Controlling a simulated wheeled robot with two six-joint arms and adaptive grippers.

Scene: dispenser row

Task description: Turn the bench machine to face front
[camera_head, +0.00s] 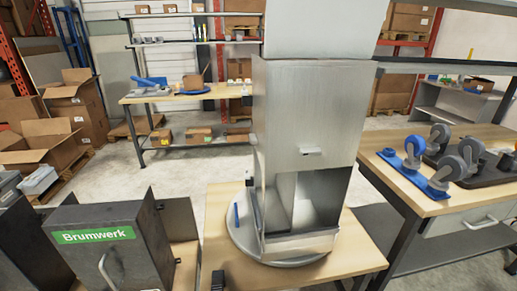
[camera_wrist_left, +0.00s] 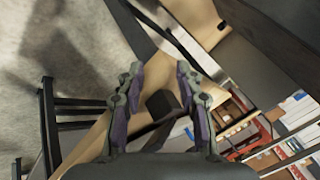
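The bench machine is a tall grey metal dispenser (camera_head: 308,110) on a round grey turntable (camera_head: 240,235). A small blue bar (camera_head: 236,215) stands at the turntable's left side. The turntable sits on a wooden bench (camera_head: 358,258). In the left wrist view my left gripper (camera_wrist_left: 158,72) is open, its fingers apart with nothing held between the tips. A dark block (camera_wrist_left: 160,103) shows between and beyond the fingers. My right gripper is not in view.
A dark Brumwerk machine (camera_head: 110,245) stands close on the left. A small black block (camera_head: 217,280) is at the bench's front left. On the right, a table (camera_head: 410,195) holds blue-based caster wheels (camera_head: 440,170). Open floor (camera_head: 180,170) lies behind the bench.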

